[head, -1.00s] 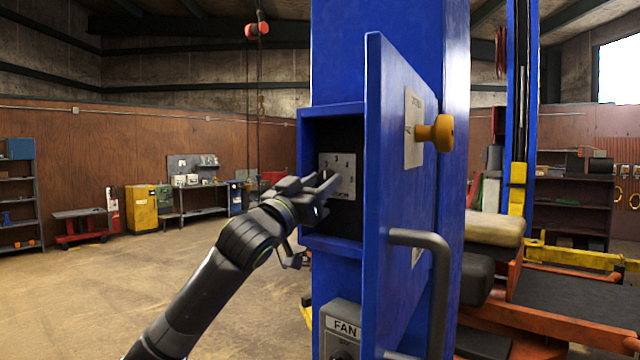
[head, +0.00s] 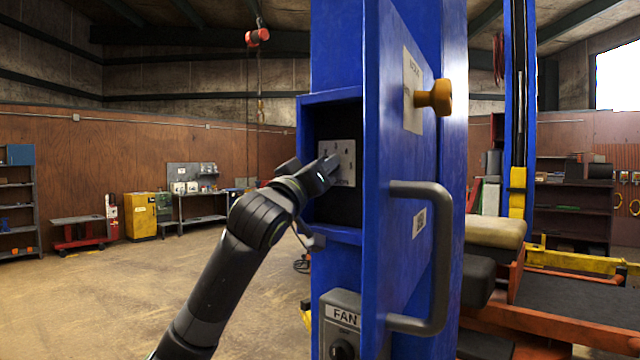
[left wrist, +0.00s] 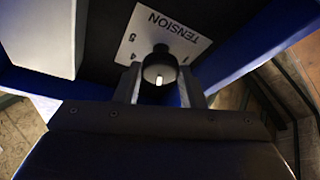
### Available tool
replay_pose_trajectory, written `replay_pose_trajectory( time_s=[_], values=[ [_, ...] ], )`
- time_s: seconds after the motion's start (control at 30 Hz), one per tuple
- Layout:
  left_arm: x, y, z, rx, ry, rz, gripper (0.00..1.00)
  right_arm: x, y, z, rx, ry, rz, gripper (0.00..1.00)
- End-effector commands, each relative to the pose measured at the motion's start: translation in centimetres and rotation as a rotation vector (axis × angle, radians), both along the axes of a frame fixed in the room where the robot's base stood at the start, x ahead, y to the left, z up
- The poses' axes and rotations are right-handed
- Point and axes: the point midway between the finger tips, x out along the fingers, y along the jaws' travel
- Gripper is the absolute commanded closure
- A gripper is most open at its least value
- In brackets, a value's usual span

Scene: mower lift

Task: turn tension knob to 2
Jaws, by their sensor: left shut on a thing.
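The tension plate (head: 347,160), pale with black numbers, sits inside an open blue box (head: 303,150) on the post in the head view. In the left wrist view the plate (left wrist: 146,28) appears upside down with the word TENSION and the numbers 5, 4 and 1 readable. The round black tension knob (left wrist: 159,63) bears a white mark that points to the lower edge of that view. The numbers there are hidden. My left gripper (head: 329,166) reaches into the box from the left and is shut on the knob, one finger each side (left wrist: 160,82). My right gripper is out of view.
The blue door (head: 395,230) stands open right of the box, with a yellow knob (head: 434,97) and a grey handle (head: 436,255). A grey FAN switch box (head: 342,318) is below. The floor (head: 110,300) at left is clear.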

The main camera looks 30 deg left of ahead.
Motion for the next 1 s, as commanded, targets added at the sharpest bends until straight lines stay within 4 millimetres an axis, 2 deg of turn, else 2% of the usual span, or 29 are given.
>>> replay_pose_trajectory(
  time_s=[0.03,0.1,0.4,0.7,1.0],
  values=[
    [-0.1,-0.1,-0.3,-0.039,-0.001,-0.002,0.87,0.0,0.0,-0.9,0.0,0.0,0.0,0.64],
    [0.0,-0.2,-0.3,-0.097,0.004,-0.003,0.87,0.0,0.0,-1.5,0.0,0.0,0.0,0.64],
    [0.0,-0.2,-0.1,-0.288,0.021,-0.001,0.87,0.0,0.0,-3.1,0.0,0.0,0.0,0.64],
    [0.0,-0.2,0.0,-0.374,0.03,-0.001,0.87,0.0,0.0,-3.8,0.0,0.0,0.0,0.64],
    [0.0,-0.2,0.1,-0.384,0.031,0.0,0.87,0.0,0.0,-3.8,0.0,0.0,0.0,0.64]
  ],
)
